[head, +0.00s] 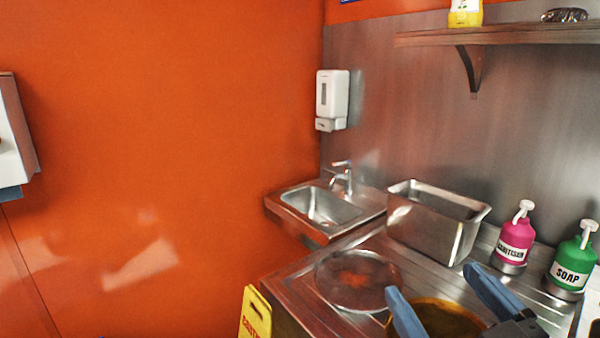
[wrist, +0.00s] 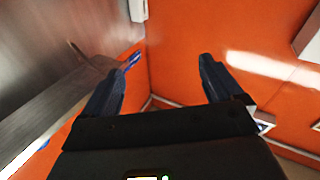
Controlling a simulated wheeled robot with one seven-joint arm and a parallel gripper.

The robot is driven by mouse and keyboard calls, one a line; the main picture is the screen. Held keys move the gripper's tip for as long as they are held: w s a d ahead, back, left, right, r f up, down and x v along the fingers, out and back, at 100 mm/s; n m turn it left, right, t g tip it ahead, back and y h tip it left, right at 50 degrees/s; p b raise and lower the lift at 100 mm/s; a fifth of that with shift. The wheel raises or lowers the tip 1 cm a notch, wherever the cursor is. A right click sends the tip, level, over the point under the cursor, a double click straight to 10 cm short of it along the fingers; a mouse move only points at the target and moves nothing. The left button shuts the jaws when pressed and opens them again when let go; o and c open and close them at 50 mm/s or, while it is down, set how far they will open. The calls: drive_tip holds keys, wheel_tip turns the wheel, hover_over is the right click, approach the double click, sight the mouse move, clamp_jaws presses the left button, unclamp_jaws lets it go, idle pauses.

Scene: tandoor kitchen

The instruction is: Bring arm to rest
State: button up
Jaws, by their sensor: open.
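My gripper (head: 442,292) shows at the lower right of the head view, its two blue fingers apart with nothing between them. It is over the steel counter (head: 285,287), in front of a round amber-coloured vessel that it partly hides. In the wrist view my gripper (wrist: 160,80) is also open and empty, with the orange wall (wrist: 185,40) beyond the fingers. The rest of my arm is mostly outside the head view.
A clear round lid or dish (head: 357,280), a steel container (head: 435,222), a pink sanitiser bottle (head: 515,240) and a green soap bottle (head: 572,262) stand on the counter. A sink (head: 330,205) is behind. A shelf (head: 520,35) overhangs. A yellow sign (head: 255,315) stands at the counter's left.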

drive_tip(key=s+f+m+g+h, duration=0.1)
drive_tip(key=s+f+m+h, duration=0.25)
drive_tip(key=s+f, duration=0.45)
drive_tip(key=s+d+f+g, duration=0.1)
drive_tip(key=s+d+f, duration=0.1)
drive_tip(key=s, duration=0.5)
drive_tip(key=s+d+f+g, duration=0.1)
drive_tip(key=s+d+f, duration=0.1)
drive_tip(key=s, duration=0.5)
drive_tip(key=s+d+f+g, duration=0.1)
drive_tip(key=s+d+f, duration=0.1)
drive_tip(key=s+f, duration=0.2)
drive_tip(key=s, duration=0.3)
drive_tip(key=shift+s+f+m, duration=0.25)
drive_tip(key=shift+s+m, duration=0.1)
